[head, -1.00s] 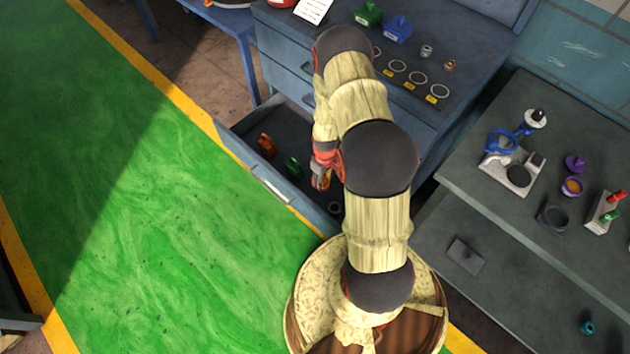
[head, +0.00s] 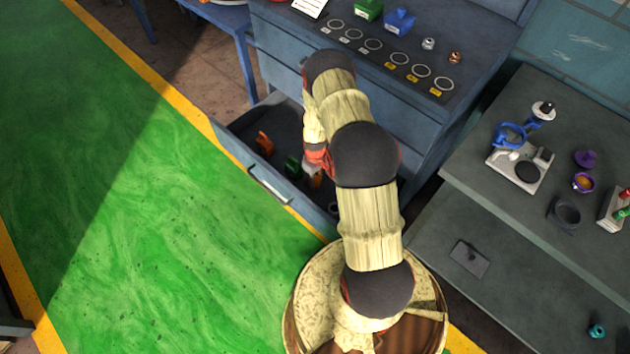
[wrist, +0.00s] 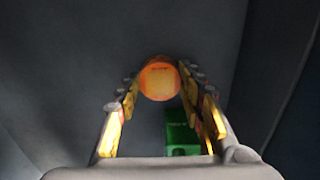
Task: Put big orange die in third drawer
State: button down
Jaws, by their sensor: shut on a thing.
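The open drawer (head: 232,150) of the blue cabinet stands pulled out over the floor; its number in the stack is hard to tell. My gripper (wrist: 160,82) is shut on an orange die (wrist: 160,80), whose round face shows between the fingertips in the wrist view. In the head view the held orange die (head: 316,182) shows just below my wrist, over or inside the drawer; contact with the floor is unclear. A green piece (head: 292,167) lies in the drawer close by and also shows in the wrist view (wrist: 180,130). Another orange piece (head: 265,144) lies farther left.
The cabinet top carries a green block (head: 368,9), a blue block (head: 400,22), a row of rings (head: 397,58) and small metal parts. A grey bench (head: 470,185) stands at right with a scale (head: 520,168). My arm hides the drawer's right part.

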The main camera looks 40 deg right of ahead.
jog(key=shift+r, duration=0.15)
jog(key=c, duration=1.2)
grip_release()
jog(key=shift+f, duration=0.2)
jog(key=shift+o, duration=0.2)
